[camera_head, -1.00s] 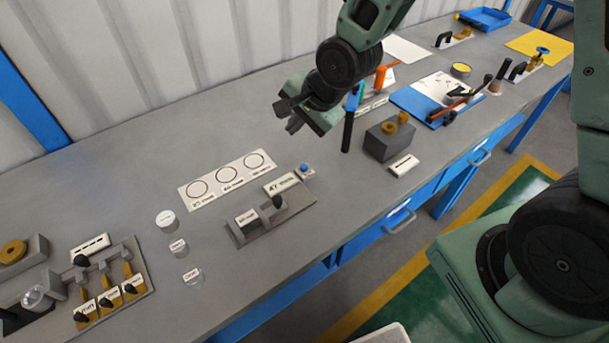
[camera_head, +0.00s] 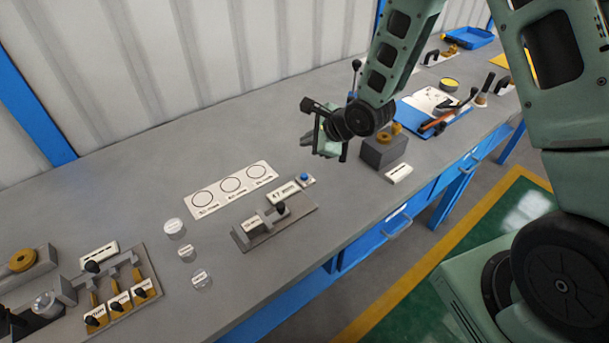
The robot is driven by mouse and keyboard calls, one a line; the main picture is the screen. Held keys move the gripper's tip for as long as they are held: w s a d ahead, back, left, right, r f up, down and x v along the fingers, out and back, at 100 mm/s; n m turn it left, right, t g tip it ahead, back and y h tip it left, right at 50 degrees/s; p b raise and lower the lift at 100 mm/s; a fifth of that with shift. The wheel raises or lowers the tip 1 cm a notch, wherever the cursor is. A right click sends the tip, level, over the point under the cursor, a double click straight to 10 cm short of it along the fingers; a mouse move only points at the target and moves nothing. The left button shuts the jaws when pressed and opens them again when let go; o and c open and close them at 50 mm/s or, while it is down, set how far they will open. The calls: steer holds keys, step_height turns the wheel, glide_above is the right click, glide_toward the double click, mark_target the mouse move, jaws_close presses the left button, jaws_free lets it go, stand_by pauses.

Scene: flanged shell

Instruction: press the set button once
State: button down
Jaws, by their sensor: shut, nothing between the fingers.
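A small blue button (camera_head: 305,177) sits on a pale base at the back right corner of a grey fixture (camera_head: 262,238) on the bench. I cannot read whether it is marked as the set button. A white display plate (camera_head: 284,194) with dark characters lies just left of it. The fixture also carries a labelled block (camera_head: 254,222) and a black knob (camera_head: 281,209). My gripper (camera_head: 306,143) is shut and empty, above the bench and behind the button in the picture, apart from it. Nothing hides the button.
A white card with three circles (camera_head: 230,189) lies left of the fixture. Several small round clear pieces (camera_head: 187,252) stand nearer the left. A dark block with brass rings (camera_head: 384,152) stands to the right, with a white label plate (camera_head: 398,173) before it. A lever panel (camera_head: 122,290) is at front left.

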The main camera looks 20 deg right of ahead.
steer(key=b, duration=0.7)
glide_above(308, 180)
step_height(308, 180, down, 8)
steer(key=shift+w+f+b, duration=0.1)
steer(key=shift+f+b, duration=0.3)
stand_by(1.4)
steer(key=shift+f, duration=0.4)
steer(key=shift+f+b, duration=0.4)
steer(key=shift+f, duration=0.1)
stand_by(0.7)
steer(key=shift+r, duration=0.1)
steer(key=shift+r+p, duration=0.8)
steer(key=shift+p, duration=0.15)
steer(key=shift+r, duration=0.15)
